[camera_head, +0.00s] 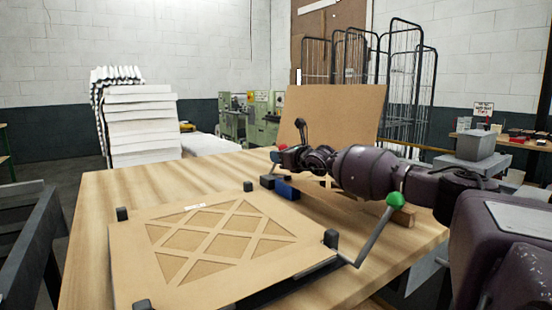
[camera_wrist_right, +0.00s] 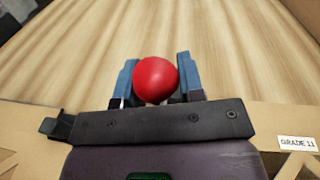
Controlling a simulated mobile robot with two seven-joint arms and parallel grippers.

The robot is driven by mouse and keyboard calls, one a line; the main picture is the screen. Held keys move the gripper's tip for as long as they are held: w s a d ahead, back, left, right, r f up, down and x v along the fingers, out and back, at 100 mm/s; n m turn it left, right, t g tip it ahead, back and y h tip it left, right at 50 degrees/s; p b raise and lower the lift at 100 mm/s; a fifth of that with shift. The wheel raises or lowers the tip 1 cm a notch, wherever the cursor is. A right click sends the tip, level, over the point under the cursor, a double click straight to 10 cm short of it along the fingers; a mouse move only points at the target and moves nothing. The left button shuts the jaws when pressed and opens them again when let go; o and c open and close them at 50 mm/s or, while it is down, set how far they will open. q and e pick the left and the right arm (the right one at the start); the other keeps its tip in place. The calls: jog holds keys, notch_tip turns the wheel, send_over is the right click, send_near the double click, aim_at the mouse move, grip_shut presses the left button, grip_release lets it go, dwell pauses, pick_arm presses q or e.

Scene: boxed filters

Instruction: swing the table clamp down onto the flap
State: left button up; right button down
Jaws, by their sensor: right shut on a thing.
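The filter box's cardboard flap (camera_head: 130,235) lies on the wooden table, with a lattice of diamond shapes and a white label; it also shows in the right wrist view (camera_wrist_right: 265,115). My right gripper (camera_head: 278,156) is over the table beyond the flap's far side. In the right wrist view the gripper (camera_wrist_right: 158,78) is shut on a red ball knob (camera_wrist_right: 156,80), one blue finger on each side. The knob shows small in the head view (camera_head: 283,147). The rest of the red-knobbed clamp is hard to make out behind my arm. My left gripper is out of view.
A lever with a green knob (camera_head: 394,199) leans up at the box's right corner. Black corner posts (camera_head: 122,214) stand around the box. The table's left far part is clear.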

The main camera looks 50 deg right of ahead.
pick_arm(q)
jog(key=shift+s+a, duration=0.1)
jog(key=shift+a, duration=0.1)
pick_arm(e)
jog(key=shift+s+a+f, duration=0.1)
jog(key=shift+f, duration=0.65)
jog(key=c, duration=0.8)
grip_release()
jog(key=shift+s+r, duration=0.15)
jog(key=shift+r, duration=0.05)
jog(key=shift+o, duration=0.2)
jog(key=shift+r, duration=0.2)
